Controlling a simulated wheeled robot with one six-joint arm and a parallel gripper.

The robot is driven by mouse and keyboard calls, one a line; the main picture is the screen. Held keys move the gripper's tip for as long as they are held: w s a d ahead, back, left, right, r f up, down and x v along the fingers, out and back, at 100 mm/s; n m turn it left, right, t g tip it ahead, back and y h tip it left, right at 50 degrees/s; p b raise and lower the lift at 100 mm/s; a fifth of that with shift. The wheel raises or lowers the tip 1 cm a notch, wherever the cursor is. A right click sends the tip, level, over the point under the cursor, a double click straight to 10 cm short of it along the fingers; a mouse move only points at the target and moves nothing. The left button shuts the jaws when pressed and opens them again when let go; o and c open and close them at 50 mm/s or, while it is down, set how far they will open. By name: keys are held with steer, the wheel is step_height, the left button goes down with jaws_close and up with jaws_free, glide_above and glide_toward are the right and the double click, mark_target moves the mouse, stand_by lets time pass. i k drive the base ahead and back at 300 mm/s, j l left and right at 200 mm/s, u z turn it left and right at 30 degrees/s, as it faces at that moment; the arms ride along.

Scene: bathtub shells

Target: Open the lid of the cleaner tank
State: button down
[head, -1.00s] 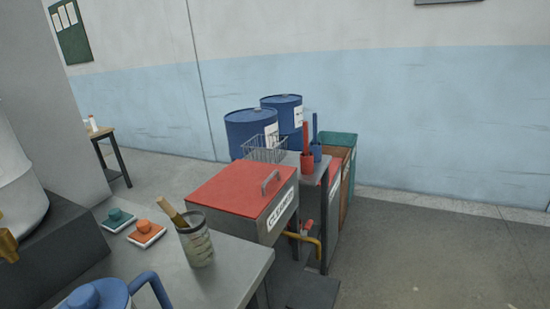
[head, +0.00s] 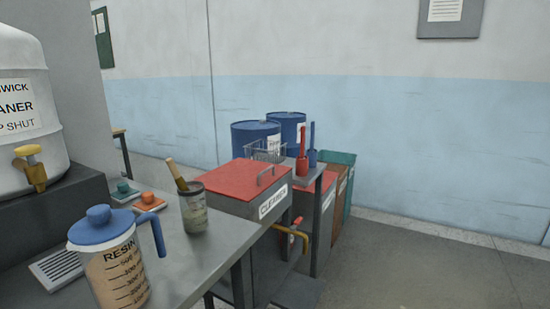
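The cleaner tank (head: 240,207) is a grey metal box labelled CLEANER, standing just beyond the bench. Its red lid (head: 238,177) lies flat and closed on top. A grey bar handle (head: 265,173) sits near the lid's right edge. A yellow pipe (head: 290,230) and a red valve handle (head: 298,236) are on the tank's right side, low down. My gripper is not in view.
A wire basket (head: 262,152) and blue drums (head: 256,136) stand behind the tank. Floor is clear at right.

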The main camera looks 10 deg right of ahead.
mark_target(242, 180)
steer(key=i+l, duration=0.15)
steer(key=i, duration=0.25)
steer(key=i+l, duration=0.2)
steer(key=i, duration=0.2)
steer(key=i+l, duration=0.15)
steer(key=i, duration=0.25)
